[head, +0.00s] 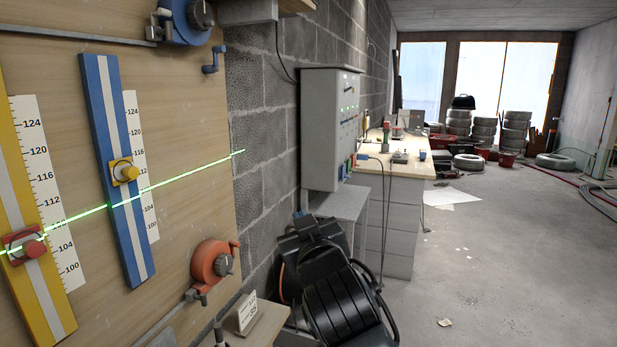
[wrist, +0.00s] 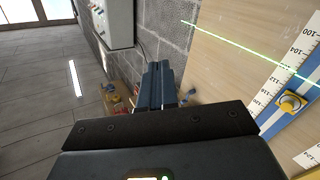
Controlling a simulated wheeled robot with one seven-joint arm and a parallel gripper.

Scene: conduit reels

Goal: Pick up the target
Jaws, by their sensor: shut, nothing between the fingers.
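The task names only "the target", and I cannot tell for sure which thing that is. A red slider (head: 24,245) sits on the yellow rail at the left, where the green laser line crosses it. A yellow knob (head: 124,171) sits on the blue rail (head: 111,130), a little above the line. In the wrist view this yellow knob (wrist: 290,103) is at the right edge. My gripper (wrist: 161,72) is in the middle of the wrist view, with dark fingers together and nothing between them. It is apart from the knob, to its left.
An orange reel (head: 211,262) is mounted low on the board, a blue one (head: 187,18) at the top. A grey box (head: 322,125) hangs on the block wall. A bulky black shape (head: 345,300) stands below it; I cannot tell whether it is mine. The floor (head: 480,260) at right is mostly clear.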

